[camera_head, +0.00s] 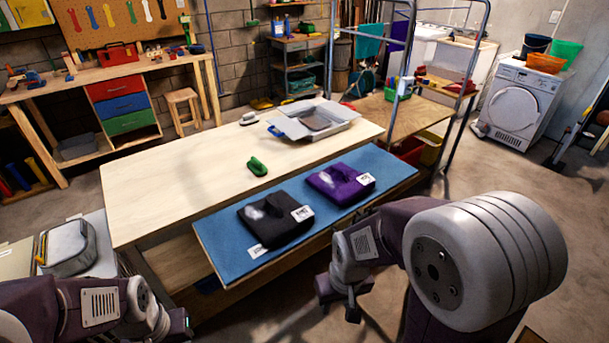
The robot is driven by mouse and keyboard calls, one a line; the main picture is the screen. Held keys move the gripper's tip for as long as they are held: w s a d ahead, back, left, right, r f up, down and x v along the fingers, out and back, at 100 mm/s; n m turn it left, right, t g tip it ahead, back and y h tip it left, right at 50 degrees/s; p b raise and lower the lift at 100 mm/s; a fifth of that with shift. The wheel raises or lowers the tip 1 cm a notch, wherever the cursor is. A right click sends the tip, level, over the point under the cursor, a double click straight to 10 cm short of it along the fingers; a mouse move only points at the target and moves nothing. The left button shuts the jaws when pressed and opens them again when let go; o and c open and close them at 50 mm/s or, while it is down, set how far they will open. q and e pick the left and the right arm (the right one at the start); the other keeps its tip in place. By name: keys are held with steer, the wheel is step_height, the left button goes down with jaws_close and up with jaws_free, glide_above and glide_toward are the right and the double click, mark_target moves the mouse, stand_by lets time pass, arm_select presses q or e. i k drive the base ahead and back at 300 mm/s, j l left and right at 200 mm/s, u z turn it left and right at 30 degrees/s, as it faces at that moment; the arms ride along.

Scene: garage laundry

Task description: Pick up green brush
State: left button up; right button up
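A small green brush (257,166) lies on the pale wooden table top, near its middle and just behind the blue mat (228,252). Nothing touches it. My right gripper (340,300) hangs in front of the table, below and to the right of the brush and well apart from it. Its fingers look spread, with nothing between them. My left gripper (181,326) is low at the bottom left, far from the brush. Its fingers are too dark and partly hidden to read.
A black folded garment (272,222) and a purple one (340,184), both with white labels, lie on the mat. A grey-white tray (338,118) and a small pale object with a dark top (249,119) are farther back. The table's left part (160,195) is bare.

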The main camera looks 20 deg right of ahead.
mark_target(258, 169)
steer(key=i+l+u, duration=0.2)
steer(key=l+u, duration=0.15)
steer(key=i+l+u, duration=0.2)
steer(key=l+u, duration=0.15)
steer(key=i+l+u, duration=0.1)
steer(key=l+u, duration=0.55)
steer(key=l, duration=0.2)
steer(key=l+u, duration=0.35)
steer(key=l, duration=0.15)
steer(key=i, duration=0.05)
